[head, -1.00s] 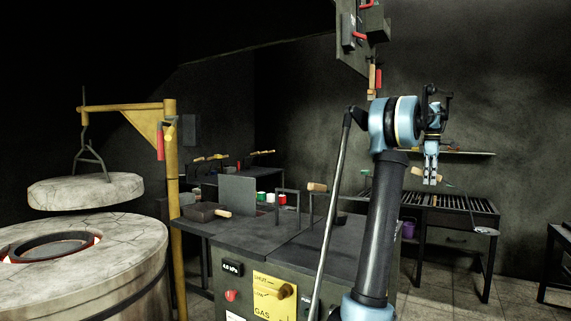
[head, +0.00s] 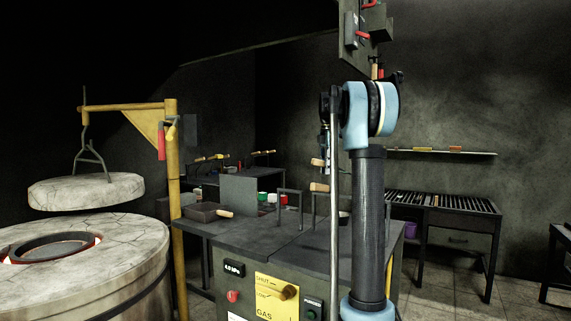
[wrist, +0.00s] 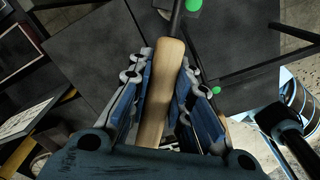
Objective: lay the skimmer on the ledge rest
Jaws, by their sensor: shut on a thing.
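The skimmer's pale wooden handle (wrist: 158,95) lies between my gripper's fingers in the wrist view, with a dark rod running on past the top edge. Its working end is out of that view. My gripper (wrist: 160,85) is shut on this handle. In the head view the handle (head: 317,162) shows as a short piece left of my arm, above the dark bench; the gripper itself is mostly hidden by my arm. Two dark upright frames stand on the bench, a left one (head: 289,191) and a right one (head: 314,207). I cannot tell which part is the ledge rest.
Another wooden handle (head: 319,187) sits by the right frame. A pan (head: 201,213) and upright plate (head: 239,195) stand further left on the bench (head: 262,237). The furnace (head: 105,260) with its hung lid (head: 86,190) is at left. A grated table (head: 440,203) stands at right.

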